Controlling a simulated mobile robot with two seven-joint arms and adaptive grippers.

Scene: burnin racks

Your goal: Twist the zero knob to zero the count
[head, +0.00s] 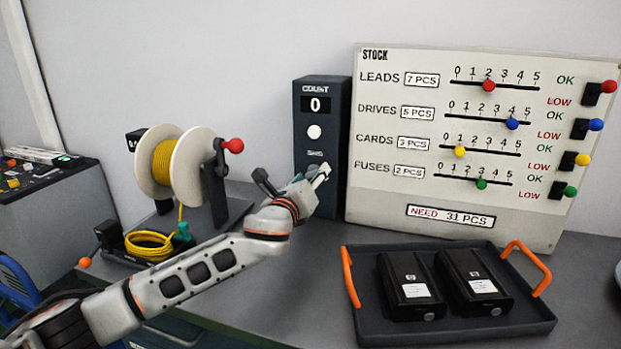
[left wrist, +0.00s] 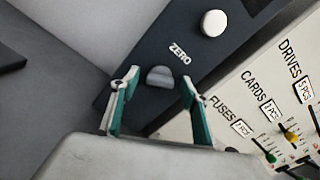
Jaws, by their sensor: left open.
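The dark count box (head: 304,140) stands at the back of the bench, and its display (head: 315,104) reads 0. A white round button (head: 314,132) sits below the display. My left gripper (head: 322,174) is in front of the box's lower face and hides the zero knob in the head view. In the left wrist view the grey zero knob (left wrist: 160,77) shows below the ZERO label, between the spread teal-padded fingers of my left gripper (left wrist: 158,84). The fingers do not visibly touch it; the depth gap is unclear. My right gripper is out of view.
The stock board (head: 440,75) with coloured sliders stands just right of the box. A dark tray (head: 450,329) with orange handles holds two black drives (head: 409,285) in front. A yellow cable reel (head: 196,165) stands left of my forearm.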

